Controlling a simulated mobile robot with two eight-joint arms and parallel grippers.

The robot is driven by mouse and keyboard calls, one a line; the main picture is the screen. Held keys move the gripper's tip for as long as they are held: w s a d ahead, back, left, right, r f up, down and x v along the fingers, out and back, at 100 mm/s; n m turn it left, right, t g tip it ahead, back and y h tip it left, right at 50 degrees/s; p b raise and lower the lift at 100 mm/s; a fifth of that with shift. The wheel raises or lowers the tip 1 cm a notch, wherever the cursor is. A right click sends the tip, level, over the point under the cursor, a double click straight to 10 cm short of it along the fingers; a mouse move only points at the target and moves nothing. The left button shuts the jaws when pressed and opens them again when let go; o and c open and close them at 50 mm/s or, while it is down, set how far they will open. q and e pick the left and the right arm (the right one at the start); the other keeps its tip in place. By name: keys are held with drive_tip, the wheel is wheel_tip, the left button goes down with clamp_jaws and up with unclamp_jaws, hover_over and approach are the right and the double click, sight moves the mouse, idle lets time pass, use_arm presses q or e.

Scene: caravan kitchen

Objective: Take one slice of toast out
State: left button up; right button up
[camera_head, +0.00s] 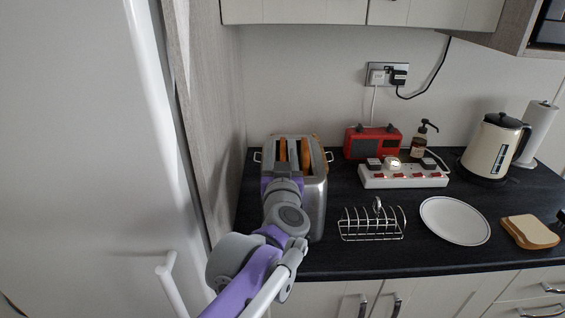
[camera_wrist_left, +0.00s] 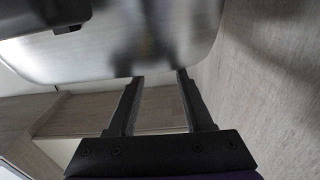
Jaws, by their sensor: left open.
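A silver toaster (camera_head: 316,195) stands at the left end of the dark counter. Browned toast (camera_head: 305,154) shows in its top slots, with another slice (camera_head: 283,150) beside it. My left arm reaches up in front of the toaster, and its wrist hides part of the toaster's front and top. In the head view the left fingers are hidden. In the left wrist view my left gripper (camera_wrist_left: 155,77) is open with nothing between its fingers. Its tips overlap the edge of the toaster's shiny metal (camera_wrist_left: 150,40); I cannot tell whether they touch. My right gripper is not in view.
A wire toast rack (camera_head: 372,222), a white plate (camera_head: 454,220) and bread slices (camera_head: 530,232) lie to the right. Behind are a red radio (camera_head: 372,142), a power strip (camera_head: 404,177), a soap bottle (camera_head: 420,143) and a kettle (camera_head: 492,147). A wooden panel (camera_head: 222,110) stands close left.

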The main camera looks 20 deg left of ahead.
sight(283, 145)
use_arm(q)
drive_tip(key=x, duration=0.5)
drive_tip(key=shift+w+d+f, duration=0.15)
drive_tip(key=shift+w+f, duration=0.15)
clamp_jaws()
idle(1.1)
